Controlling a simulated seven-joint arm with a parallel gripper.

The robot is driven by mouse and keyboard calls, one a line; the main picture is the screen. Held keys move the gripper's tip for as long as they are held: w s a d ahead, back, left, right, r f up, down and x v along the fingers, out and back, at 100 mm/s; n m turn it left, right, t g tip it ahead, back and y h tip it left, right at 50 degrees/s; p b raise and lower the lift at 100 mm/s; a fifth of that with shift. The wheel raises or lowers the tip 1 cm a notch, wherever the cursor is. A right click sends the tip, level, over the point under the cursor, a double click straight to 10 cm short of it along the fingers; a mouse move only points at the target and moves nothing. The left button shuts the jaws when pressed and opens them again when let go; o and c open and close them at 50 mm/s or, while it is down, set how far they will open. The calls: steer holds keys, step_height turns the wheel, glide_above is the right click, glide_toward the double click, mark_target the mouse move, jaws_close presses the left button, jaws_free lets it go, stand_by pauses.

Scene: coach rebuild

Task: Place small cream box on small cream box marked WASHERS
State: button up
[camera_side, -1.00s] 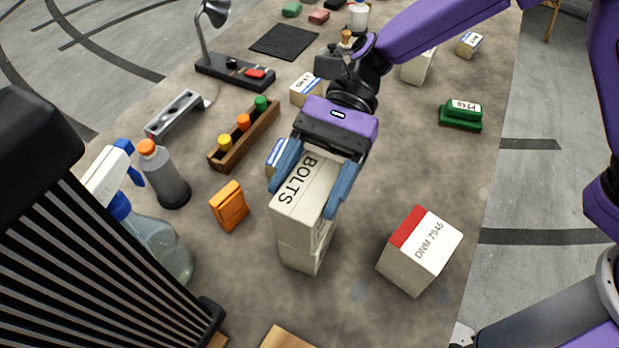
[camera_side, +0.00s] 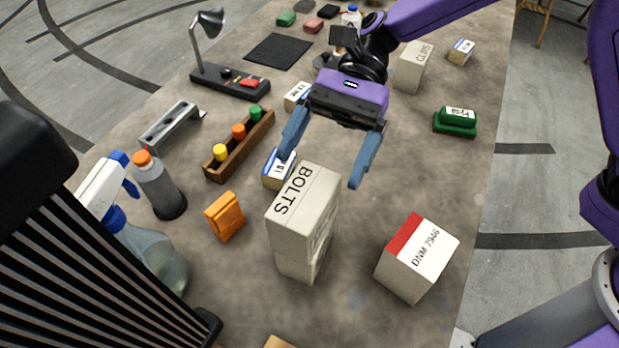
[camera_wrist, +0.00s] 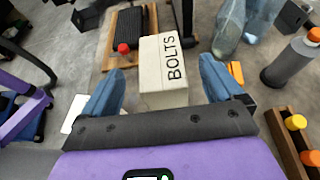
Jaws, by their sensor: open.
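A small cream box marked BOLTS (camera_side: 305,190) stands near the front middle of the table in the side view. It seems to rest on a second cream box (camera_side: 298,262), closely lined up so that they look like one tall block; the lower box's marking is not readable. The BOLTS box also shows in the wrist view (camera_wrist: 163,65), between and beyond my fingers. My gripper (camera_side: 324,166) is open and empty, raised just behind the BOLTS box and apart from it. The wrist view shows both its fingers (camera_wrist: 160,72) spread.
A red-and-white box (camera_side: 418,258) stands to the right, an orange item (camera_side: 225,216) to the left. A small blue-and-white box (camera_side: 279,168) lies close behind. A CLIPS box (camera_side: 412,66) and a green item (camera_side: 456,122) are farther back. Bottles (camera_side: 160,185) stand at left.

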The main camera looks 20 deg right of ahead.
steer(key=v, duration=0.6)
steer(key=shift+d, duration=0.15)
steer(key=s+d+f+n+t+h, duration=0.1)
steer(key=s+d+n+t+h, duration=0.2)
steer(key=s+d+n, duration=0.3)
steer(key=s+d+f+n+t+h, duration=0.2)
steer(key=s+d+n, duration=0.4)
steer(key=d, duration=0.9)
steer(key=s+d+f+n+t+h, duration=0.2)
steer(key=s+d+n+t+h, duration=0.2)
steer(key=d+n, duration=0.5)
steer(key=shift+s+d+f+n+t, duration=0.2)
steer(key=shift+s+d+n+t, duration=0.15)
steer(key=shift+s+d, duration=0.7)
